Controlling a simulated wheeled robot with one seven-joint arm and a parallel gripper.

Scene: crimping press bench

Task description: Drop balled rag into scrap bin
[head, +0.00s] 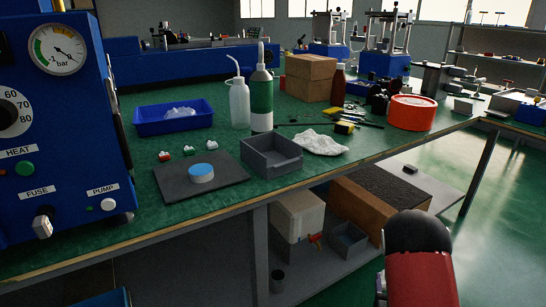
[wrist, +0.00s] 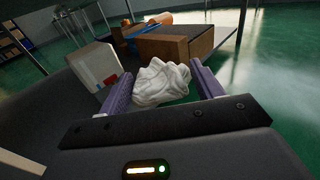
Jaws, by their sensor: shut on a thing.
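My gripper (wrist: 163,84) shows in the wrist view with its two purple fingers on either side of a white, crumpled balled rag (wrist: 160,88), shut on it. The fingers are hidden in the head view, where only my red and black arm shows at lower right. Another white crumpled cloth (head: 320,143) lies on the green bench top. No bin is labelled as scrap. A grey open-topped bin (head: 271,158) stands at the bench's front edge, and a smaller grey open bin (head: 348,241) sits on the shelf below. I cannot tell which is the scrap bin.
On the lower shelf are a white container (head: 297,217) with a red tap, a brown box (head: 368,222) with a dark top and a small dark can (head: 277,282). The bench's front edge (head: 200,226) overhangs them. Green floor lies open at right.

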